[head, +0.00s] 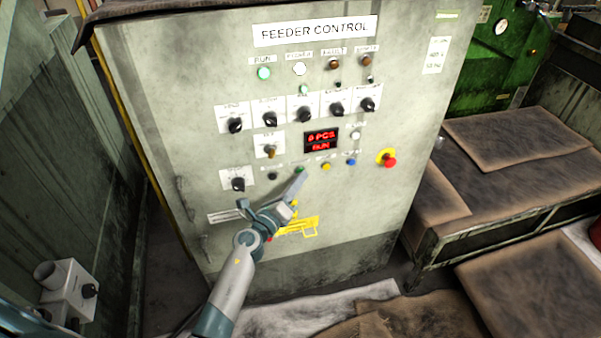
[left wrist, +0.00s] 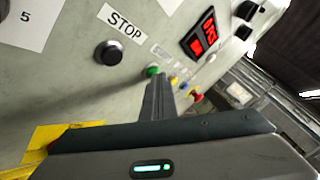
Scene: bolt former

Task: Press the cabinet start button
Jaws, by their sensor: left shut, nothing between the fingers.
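The feeder control cabinet (head: 350,235) stands in front of me with its panel facing me. The green button (head: 299,169) sits in the lower button row, below and left of the red display (head: 321,140), which reads "0 PCS" and "RUN". My left gripper (head: 301,174) is shut and empty, with its fingertips at the green button. In the left wrist view, the green button (left wrist: 152,71) shows just beyond the fingertips (left wrist: 157,80) and is partly covered by them. I cannot tell whether they touch. The black stop button (left wrist: 109,52) is to its left. My right gripper is not in view.
A yellow button (head: 326,167), a blue button (head: 351,162) and a red emergency stop (head: 389,160) lie to the right. Black knobs (head: 303,114) stick out above. The RUN lamp (head: 264,73) glows green. Brown-covered benches (head: 530,140) stand at the right.

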